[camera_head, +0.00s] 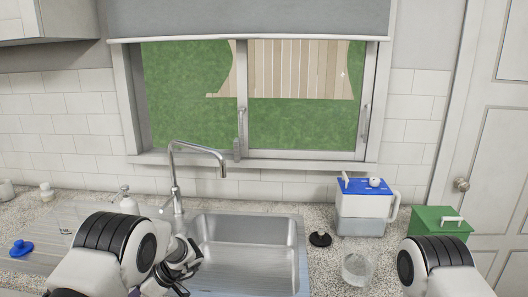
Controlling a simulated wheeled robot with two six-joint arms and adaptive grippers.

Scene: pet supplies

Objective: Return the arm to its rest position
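My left arm comes in from the lower left, in front of the sink's left side. Its gripper (184,262) shows as dark and grey parts over the left edge of the sink basin. The arm partly hides it, and I cannot tell whether it is open or shut. No held object can be made out. My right arm shows at the lower right, in front of the counter, with its white and black links bent. Its gripper is out of view.
The steel sink (250,250) looks empty beneath a tall faucet (176,180). To its right stand a black lid (320,239), a clear glass (358,267), a blue-topped container (364,212) and a green box (440,224). A blue lid (21,248) lies at left.

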